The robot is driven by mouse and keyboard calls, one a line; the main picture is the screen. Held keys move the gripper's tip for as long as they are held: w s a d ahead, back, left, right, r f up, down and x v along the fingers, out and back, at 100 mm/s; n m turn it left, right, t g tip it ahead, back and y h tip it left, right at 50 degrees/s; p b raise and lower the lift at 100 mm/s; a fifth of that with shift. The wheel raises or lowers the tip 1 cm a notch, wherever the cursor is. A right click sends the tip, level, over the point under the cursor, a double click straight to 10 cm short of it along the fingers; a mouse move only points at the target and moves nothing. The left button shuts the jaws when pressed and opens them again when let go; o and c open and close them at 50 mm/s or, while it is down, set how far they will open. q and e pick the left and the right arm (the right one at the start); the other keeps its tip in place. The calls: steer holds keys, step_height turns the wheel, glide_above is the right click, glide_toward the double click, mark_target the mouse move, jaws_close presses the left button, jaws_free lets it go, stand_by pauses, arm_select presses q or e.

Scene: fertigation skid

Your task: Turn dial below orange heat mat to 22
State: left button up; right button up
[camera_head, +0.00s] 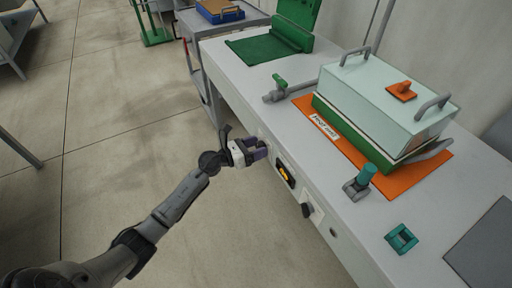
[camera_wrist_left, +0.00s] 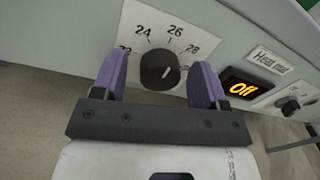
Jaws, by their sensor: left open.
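The black round dial (camera_wrist_left: 158,71) sits on a white scale plate (camera_wrist_left: 165,20) in the left wrist view. The plate shows 24, 26 and 28, with a partly covered 22 at left. The dial's white mark points up and right, roughly between 26 and 28. My left gripper (camera_wrist_left: 158,82) is open, its purple fingers on either side of the dial. I cannot tell whether they touch it. In the head view my left gripper (camera_head: 259,150) is at the bench's front panel and hides the dial. The orange heat mat (camera_head: 405,185) lies on the bench top. My right gripper is out of view.
A display (camera_wrist_left: 241,90) reads "Off" beside the dial, near a "Heat mat" label (camera_wrist_left: 268,61). Another black knob (camera_head: 307,210) is farther along the panel. A lidded glass box (camera_head: 385,100) stands on the mat.

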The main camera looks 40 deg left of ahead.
arm_select(q)
steer(key=shift+c, duration=0.4)
steer(key=c, duration=0.9)
steer(key=shift+o, duration=0.2)
steer(key=shift+r+n+p, duration=0.1)
steer(key=shift+n+p, duration=1.4)
steer(key=shift+n, duration=0.2)
steer(key=n+p, duration=0.3)
steer(key=n, duration=0.2)
steer(key=shift+n+p, duration=0.3)
steer(key=n+p, duration=0.2)
steer(key=n, duration=0.2)
steer(key=shift+a+n+t+p, duration=0.1)
steer(key=shift+n+t+p, duration=0.2)
steer(key=shift+p, duration=0.1)
steer(key=shift+f+n+y+p, duration=0.2)
steer(key=shift+n+p, duration=0.45)
steer(key=shift+n, duration=0.55)
steer(key=shift+f+n+y+p, duration=0.15)
steer(key=shift+n+p, duration=0.45)
steer(key=shift+n, duration=0.6)
